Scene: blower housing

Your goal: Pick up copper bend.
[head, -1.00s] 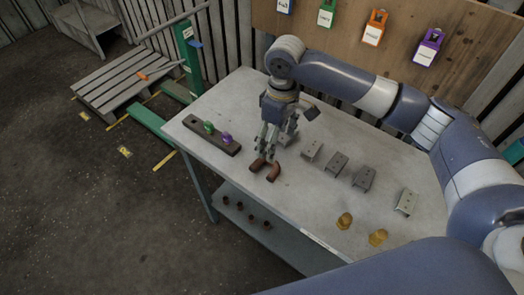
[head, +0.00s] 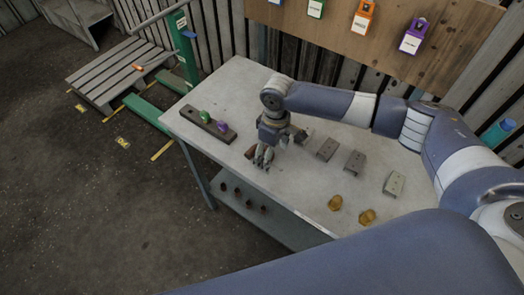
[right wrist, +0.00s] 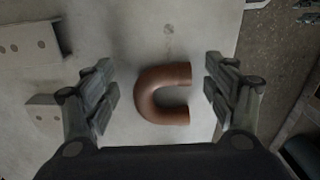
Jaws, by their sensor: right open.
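The copper bend is a U-shaped brown-red tube. In the right wrist view the copper bend (right wrist: 150,94) lies flat on the grey table, its open ends toward the right. My right gripper (right wrist: 160,85) is open, with one finger on each side of the bend and a gap to both. In the head view my right gripper (head: 262,160) points down over the bend, and only a small reddish part of the copper bend (head: 250,153) shows beside the fingers. The height left between fingertips and table is hard to tell. My left gripper is out of view.
Several grey metal brackets (head: 327,149) stand right of the gripper. Two yellow fittings (head: 367,216) are near the front edge. A dark block (head: 219,131) with green and purple pieces lies to the left. Several small copper-coloured parts (head: 237,193) sit on the lower shelf.

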